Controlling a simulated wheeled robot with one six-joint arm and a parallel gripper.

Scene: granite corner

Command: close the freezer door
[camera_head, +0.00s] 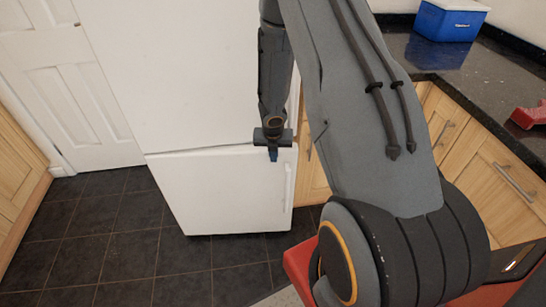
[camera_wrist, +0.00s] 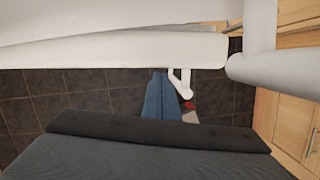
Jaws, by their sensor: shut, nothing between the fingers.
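The white freezer door (camera_head: 225,195) is the lower door of a tall white fridge-freezer (camera_head: 190,70). A thin dark line runs above its top edge. Its upright white handle (camera_head: 289,185) is on the right side. In the wrist view, the freezer door's top edge (camera_wrist: 110,54) crosses the picture and looks slightly angled to the body above, so it may be a little ajar. My gripper (camera_head: 273,154) is shut and empty, pointing down in front of the freezer door's top right. In the wrist view, its blue fingers (camera_wrist: 160,92) are beside a white handle (camera_wrist: 181,84); contact cannot be told.
A dark granite worktop (camera_head: 420,60) over wooden cupboards (camera_head: 490,160) stands to the right, with a blue cool box (camera_head: 450,20) and a red object (camera_head: 530,115) on it. A white panelled room door (camera_head: 60,80) is at the left. Dark floor tiles (camera_head: 110,230) are clear at front left.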

